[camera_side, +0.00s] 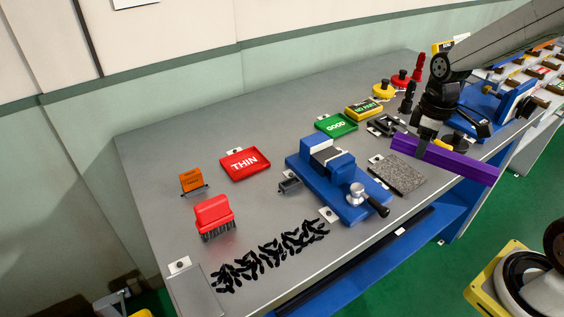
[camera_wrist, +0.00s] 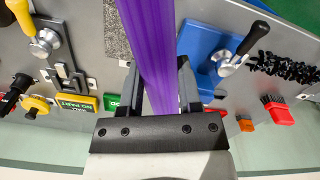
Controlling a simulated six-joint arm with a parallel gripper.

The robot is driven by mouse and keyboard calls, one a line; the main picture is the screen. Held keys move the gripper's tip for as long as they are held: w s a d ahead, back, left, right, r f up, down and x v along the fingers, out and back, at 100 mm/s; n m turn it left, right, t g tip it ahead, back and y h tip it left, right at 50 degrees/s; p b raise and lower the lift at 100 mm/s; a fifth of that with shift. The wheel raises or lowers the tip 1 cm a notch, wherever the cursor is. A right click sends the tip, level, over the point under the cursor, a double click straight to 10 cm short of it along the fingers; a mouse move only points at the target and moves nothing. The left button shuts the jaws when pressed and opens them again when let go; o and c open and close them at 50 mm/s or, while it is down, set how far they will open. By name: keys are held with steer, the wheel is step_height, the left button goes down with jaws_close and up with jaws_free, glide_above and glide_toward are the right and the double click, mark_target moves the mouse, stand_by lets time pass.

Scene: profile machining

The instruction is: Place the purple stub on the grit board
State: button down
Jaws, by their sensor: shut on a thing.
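The purple stub (camera_side: 455,163) is a long bar in the side view. It also runs up the middle of the wrist view (camera_wrist: 150,40). My gripper (camera_side: 425,137) is shut on it, with one finger on each side in the wrist view (camera_wrist: 158,80). The stub's right end reaches past the table's front edge. The grit board (camera_side: 399,176) is a grey speckled plate lying flat on the table, just left of and below the stub in the side view. In the wrist view the grit board (camera_wrist: 115,38) shows left of the stub, with nothing visible on it.
A blue vise (camera_side: 336,180) with a handle stands left of the grit board. A green GOOD tray (camera_side: 336,125), a yellow NO PART tray (camera_side: 363,108) and a red THIN tray (camera_side: 244,164) lie behind. Black chips (camera_side: 262,258) and a red brush (camera_side: 213,214) are farther left.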

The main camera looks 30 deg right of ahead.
steer(key=w+d+f, duration=0.1)
steer(key=w+f, duration=0.1)
steer(key=w, duration=0.3)
glide_above(381, 166)
steer(key=s, duration=0.2)
steer(key=f, duration=0.4)
steer(key=shift+w+a+f, duration=0.15)
steer(key=shift+w+f, duration=0.6)
steer(key=shift+f, duration=0.05)
steer(key=shift+w+f, duration=0.15)
steer(key=shift+f, duration=0.05)
steer(key=shift+w+f, duration=0.1)
steer(key=shift+f, duration=1.55)
steer(key=shift+f, duration=0.1)
steer(key=shift+c, duration=1.4)
jaws_free()
